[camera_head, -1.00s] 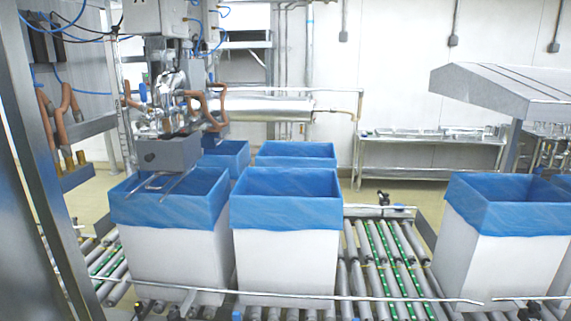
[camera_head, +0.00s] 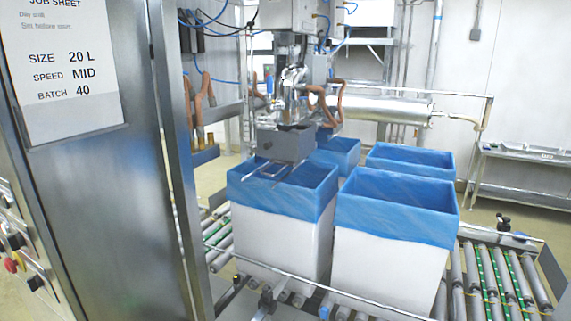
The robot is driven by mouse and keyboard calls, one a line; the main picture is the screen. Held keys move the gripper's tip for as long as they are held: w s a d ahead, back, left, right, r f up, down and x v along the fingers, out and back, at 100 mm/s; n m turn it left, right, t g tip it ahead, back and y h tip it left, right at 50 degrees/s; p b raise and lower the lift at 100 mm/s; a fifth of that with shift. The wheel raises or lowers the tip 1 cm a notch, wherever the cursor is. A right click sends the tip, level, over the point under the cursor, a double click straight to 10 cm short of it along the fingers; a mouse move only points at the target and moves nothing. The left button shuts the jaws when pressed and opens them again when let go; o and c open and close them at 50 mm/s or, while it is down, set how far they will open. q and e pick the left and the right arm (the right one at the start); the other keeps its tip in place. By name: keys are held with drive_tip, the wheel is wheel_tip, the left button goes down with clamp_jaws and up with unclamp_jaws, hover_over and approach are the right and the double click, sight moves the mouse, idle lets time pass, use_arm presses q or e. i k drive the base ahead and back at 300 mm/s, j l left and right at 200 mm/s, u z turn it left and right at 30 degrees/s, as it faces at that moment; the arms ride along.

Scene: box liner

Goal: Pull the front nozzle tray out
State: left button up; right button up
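A grey box-shaped tray (camera_head: 286,143) hangs under the filling nozzle assembly (camera_head: 292,95), over the near left lined box (camera_head: 283,215). I take it to be the front nozzle tray. A thin metal wire handle (camera_head: 265,171) sticks out from its front, above the blue liner's opening. The tray's inside cannot be seen. Neither of my grippers is in view.
A steel cabinet (camera_head: 130,190) with a job sheet (camera_head: 70,65) fills the left side; buttons show at its lower left. Several blue-lined boxes stand on a roller conveyor (camera_head: 490,280), behind a front guide rail (camera_head: 330,288). A steel table (camera_head: 520,165) stands at the back right.

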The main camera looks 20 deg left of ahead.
sight(272, 162)
drive_tip(key=i+l+u, duration=0.3)
drive_tip(key=i+u, duration=0.15)
drive_tip(key=i+l+u, duration=0.4)
drive_tip(key=i+l, duration=0.05)
drive_tip(key=i, duration=0.05)
